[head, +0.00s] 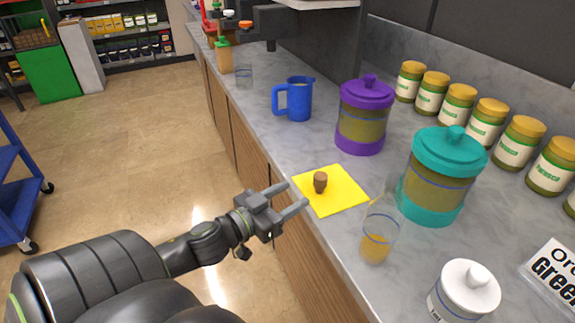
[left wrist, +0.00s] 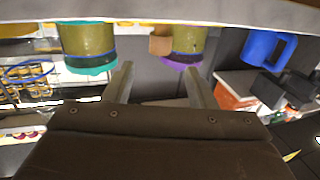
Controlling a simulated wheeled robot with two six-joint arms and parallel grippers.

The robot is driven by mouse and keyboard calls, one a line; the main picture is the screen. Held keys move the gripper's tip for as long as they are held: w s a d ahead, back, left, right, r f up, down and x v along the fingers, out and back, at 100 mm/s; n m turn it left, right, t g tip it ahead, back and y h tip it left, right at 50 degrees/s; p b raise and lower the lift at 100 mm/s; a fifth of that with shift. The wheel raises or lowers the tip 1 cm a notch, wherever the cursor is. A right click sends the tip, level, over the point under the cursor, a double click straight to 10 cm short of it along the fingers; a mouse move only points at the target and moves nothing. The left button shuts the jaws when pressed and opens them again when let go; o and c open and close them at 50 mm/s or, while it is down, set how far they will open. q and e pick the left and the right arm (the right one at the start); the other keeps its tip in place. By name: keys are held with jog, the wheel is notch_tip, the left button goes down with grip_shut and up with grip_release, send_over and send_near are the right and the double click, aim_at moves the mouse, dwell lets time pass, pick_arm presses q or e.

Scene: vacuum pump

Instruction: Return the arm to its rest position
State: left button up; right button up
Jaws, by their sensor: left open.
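My left gripper (head: 296,195) is open and empty, just off the counter's front edge, left of a yellow cloth (head: 345,197). A small brown stopper (head: 320,181) stands on the cloth, apart from the fingers. In the left wrist view, the open fingers (left wrist: 158,82) show nothing between them. That view appears upside down: the teal container (left wrist: 90,45), purple-trimmed container (left wrist: 188,42) and blue jug (left wrist: 268,48) hang from the top. My right gripper is not in view.
The grey counter (head: 290,145) holds a blue jug (head: 297,99), a purple-lidded container (head: 364,115), a teal-lidded container (head: 442,175), a glass with orange liquid (head: 378,240) and a white-lidded jar (head: 463,292). Several yellow-lidded jars line the back. The floor (head: 150,150) left of the counter is clear.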

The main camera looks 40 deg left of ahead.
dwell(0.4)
pick_arm(q)
jog(key=s+a+f+n+g+y, duration=0.35)
jog(key=s+f+g+y, duration=0.3)
jog(key=f, duration=0.35)
jog(key=s+d+f+m+g+h, duration=0.1)
jog(key=s+d+f+g, duration=0.3)
jog(key=s, duration=0.2)
jog(key=s+d+f+g+h, duration=0.1)
jog(key=s+d+f+g, duration=0.3)
jog(key=s+d, duration=0.15)
notch_tip(320, 180, down, 24)
jog(key=a, duration=0.3)
jog(key=s+d+f+g+p, duration=0.1)
jog(key=s+f+g, duration=0.1)
jog(key=s+f, duration=1.3)
jog(key=shift+s+d+f+h, duration=0.2)
jog(key=shift+s+d+h, duration=0.1)
jog(key=shift+h, duration=0.15)
